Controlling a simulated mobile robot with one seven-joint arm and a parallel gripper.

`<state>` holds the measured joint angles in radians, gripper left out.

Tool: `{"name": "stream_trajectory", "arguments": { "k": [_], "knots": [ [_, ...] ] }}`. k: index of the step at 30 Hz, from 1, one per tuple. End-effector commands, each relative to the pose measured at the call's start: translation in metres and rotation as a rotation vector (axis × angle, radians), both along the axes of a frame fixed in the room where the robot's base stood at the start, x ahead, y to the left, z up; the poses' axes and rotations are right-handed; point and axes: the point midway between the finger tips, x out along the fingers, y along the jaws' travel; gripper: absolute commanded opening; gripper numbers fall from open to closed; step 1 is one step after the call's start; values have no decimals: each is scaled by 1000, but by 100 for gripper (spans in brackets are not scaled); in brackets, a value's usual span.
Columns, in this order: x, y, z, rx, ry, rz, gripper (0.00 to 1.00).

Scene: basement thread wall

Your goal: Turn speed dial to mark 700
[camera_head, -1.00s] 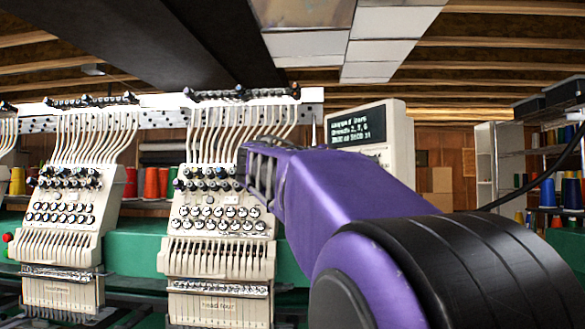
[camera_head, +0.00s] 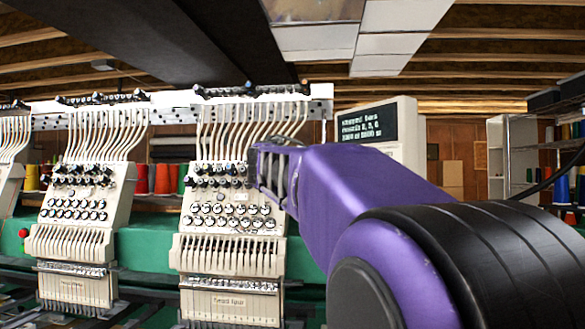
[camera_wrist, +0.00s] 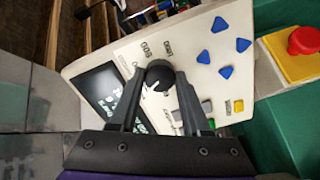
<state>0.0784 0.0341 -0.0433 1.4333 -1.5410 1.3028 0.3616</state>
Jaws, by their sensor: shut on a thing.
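The speed dial (camera_wrist: 159,76) is a round black knob with a white pointer line, on a cream control panel (camera_wrist: 190,70) in the wrist view. The pointer runs toward the lower left of the picture. Printed marks stand around the dial, too small and tilted to read surely. My gripper (camera_wrist: 160,84) has one finger on each side of the dial and is shut on it. In the head view the panel (camera_head: 405,135) shows partly behind my purple arm, which hides the dial and the fingertips.
The panel also carries a dark screen (camera_wrist: 103,90), several blue triangular buttons (camera_wrist: 219,25) and a yellow button (camera_wrist: 238,105). A red stop button (camera_wrist: 303,40) sits on a yellow base at the right. Embroidery heads (camera_head: 237,225) stand left of my arm in the head view.

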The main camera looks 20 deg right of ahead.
Motion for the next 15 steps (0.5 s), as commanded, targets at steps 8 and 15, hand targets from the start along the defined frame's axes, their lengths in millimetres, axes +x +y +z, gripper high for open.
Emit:
{"name": "stream_trajectory", "arguments": {
  "k": [8, 15],
  "knots": [
    [0, 0, 0, 1, -1, 0, 60],
    [0, 0, 0, 1, -1, 0, 78]
  ]
}}
